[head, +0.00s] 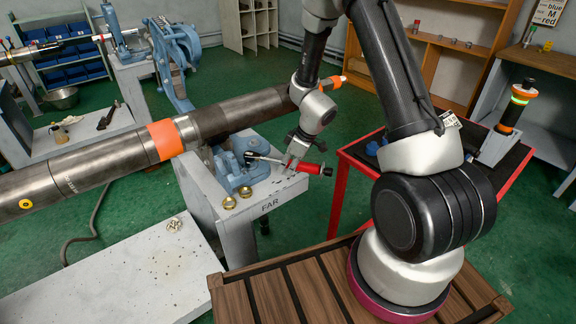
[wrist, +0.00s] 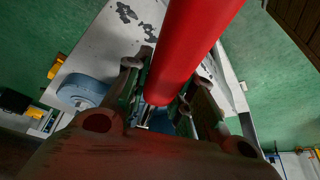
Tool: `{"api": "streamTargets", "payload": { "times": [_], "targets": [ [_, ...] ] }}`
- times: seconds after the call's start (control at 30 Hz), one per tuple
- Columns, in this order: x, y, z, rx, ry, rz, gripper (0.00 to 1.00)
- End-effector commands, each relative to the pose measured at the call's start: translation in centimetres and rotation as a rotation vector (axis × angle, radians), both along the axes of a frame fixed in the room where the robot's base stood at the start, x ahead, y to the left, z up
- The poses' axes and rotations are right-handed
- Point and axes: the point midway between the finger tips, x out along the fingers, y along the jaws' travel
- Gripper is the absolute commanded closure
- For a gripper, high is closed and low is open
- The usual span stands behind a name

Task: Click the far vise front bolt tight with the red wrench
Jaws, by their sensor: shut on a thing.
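The red wrench (head: 313,168) is in my gripper (head: 293,160), which is shut on its handle. Its dark shaft reaches left to the blue far vise (head: 232,172), and its head is at a bolt on the vise's right side; I cannot tell whether it is fully seated. The vise stands on the grey bench marked FAR (head: 235,220), beneath the long steel pipe. In the wrist view, the red handle (wrist: 185,50) runs between my gripper fingers (wrist: 160,100); the wrench head is hidden there.
The steel pipe (head: 95,160) with an orange band crosses above the bench, close to my arm. A red-edged cart (head: 350,160) stands at the right, holding a black-and-orange tool with a green light (head: 516,103).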

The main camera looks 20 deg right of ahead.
Motion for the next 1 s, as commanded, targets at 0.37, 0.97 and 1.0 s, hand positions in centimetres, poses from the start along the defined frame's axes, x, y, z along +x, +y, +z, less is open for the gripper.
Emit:
{"api": "streamTargets", "payload": {
  "times": [0.37,0.97,1.0],
  "targets": [
    [-0.64,0.47,-0.03,0.0,0.002,-0.05,1.0],
    [-0.87,0.72,-0.01,0.0,0.0,-0.082,1.0],
    [-0.83,0.69,-0.01,0.0,0.001,-0.08,1.0]
  ]
}}
